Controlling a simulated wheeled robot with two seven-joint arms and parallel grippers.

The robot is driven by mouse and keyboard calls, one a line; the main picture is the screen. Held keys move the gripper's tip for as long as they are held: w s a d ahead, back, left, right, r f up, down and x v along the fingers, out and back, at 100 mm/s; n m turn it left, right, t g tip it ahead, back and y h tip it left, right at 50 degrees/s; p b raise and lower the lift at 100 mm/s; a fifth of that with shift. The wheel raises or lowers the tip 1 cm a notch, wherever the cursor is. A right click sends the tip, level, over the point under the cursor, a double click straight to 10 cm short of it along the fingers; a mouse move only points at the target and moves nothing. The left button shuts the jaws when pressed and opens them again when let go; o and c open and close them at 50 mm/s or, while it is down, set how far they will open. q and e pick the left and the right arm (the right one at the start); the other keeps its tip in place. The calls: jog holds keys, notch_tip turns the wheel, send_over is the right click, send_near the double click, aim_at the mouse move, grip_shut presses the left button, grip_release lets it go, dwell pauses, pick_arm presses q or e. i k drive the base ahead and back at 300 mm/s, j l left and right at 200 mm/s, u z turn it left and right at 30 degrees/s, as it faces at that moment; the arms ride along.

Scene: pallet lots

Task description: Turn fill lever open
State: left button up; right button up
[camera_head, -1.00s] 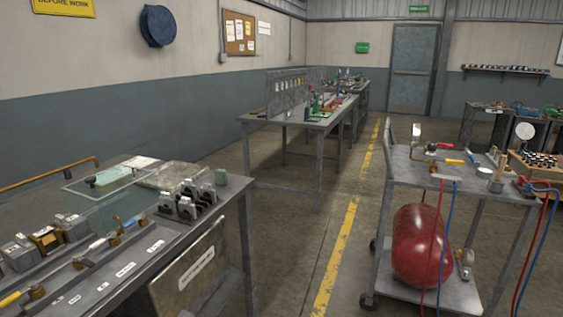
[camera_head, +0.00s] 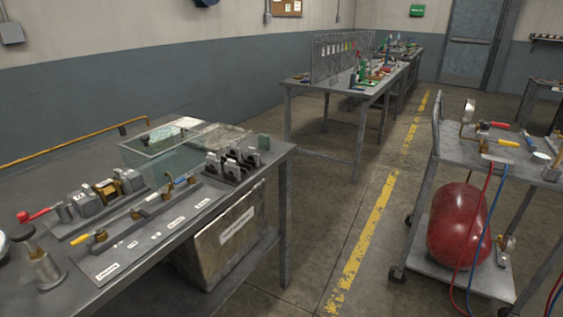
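Several levers are in view, and I cannot tell which is the fill lever because the labels are too small to read. On the near left bench, a red-handled lever (camera_head: 38,214) sticks out to the left of a grey block fitting. A yellow-handled lever (camera_head: 88,241) sits on the labelled strip (camera_head: 125,252) in front of it. On the cart at right, a red-handled lever (camera_head: 498,125) and a yellow-handled lever (camera_head: 509,143) lie near the gauge post. Neither of my grippers is in view.
The grey left bench (camera_head: 75,295) also bears a clear tank (camera_head: 160,148) and several black-based clamps (camera_head: 236,163). The cart (camera_head: 450,147) carries a red pressure tank (camera_head: 458,225) below. Open floor with a yellow line (camera_head: 362,245) runs between bench and cart.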

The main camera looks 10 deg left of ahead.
aim_at(190, 174)
jog(key=u, duration=1.25)
